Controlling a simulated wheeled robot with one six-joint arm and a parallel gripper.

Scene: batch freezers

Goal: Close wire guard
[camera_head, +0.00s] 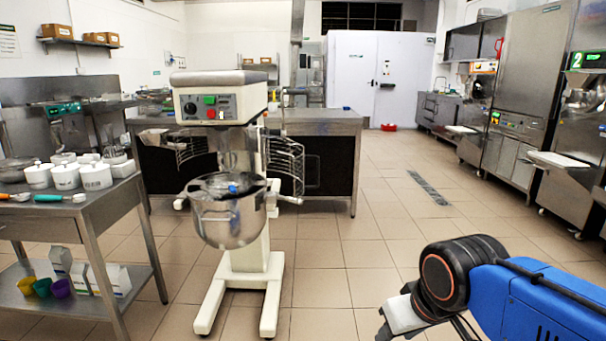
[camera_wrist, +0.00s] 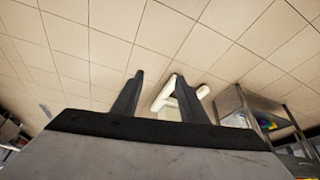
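The planetary mixer (camera_head: 219,105) stands on the tiled floor left of centre in the head view. Its wire guard stands open, with one curved wire half (camera_head: 194,150) swung out left of the mixer and another (camera_head: 286,163) out to the right. The steel bowl (camera_head: 228,218) sits below the mixer head, with something blue in or over it. My gripper (camera_wrist: 159,80) shows two dark fingers set apart with nothing between them. It is at the lower right in the head view, well away from the guard, and its fingertips are not clear there.
A steel table (camera_head: 20,218) with white lidded pots stands at the left. A dark-fronted counter (camera_head: 325,124) is behind the mixer. Freezers and machines (camera_head: 529,85) line the right wall. The floor between mixer and right wall is clear. The mixer's pale base (camera_wrist: 165,92) shows beyond my fingers.

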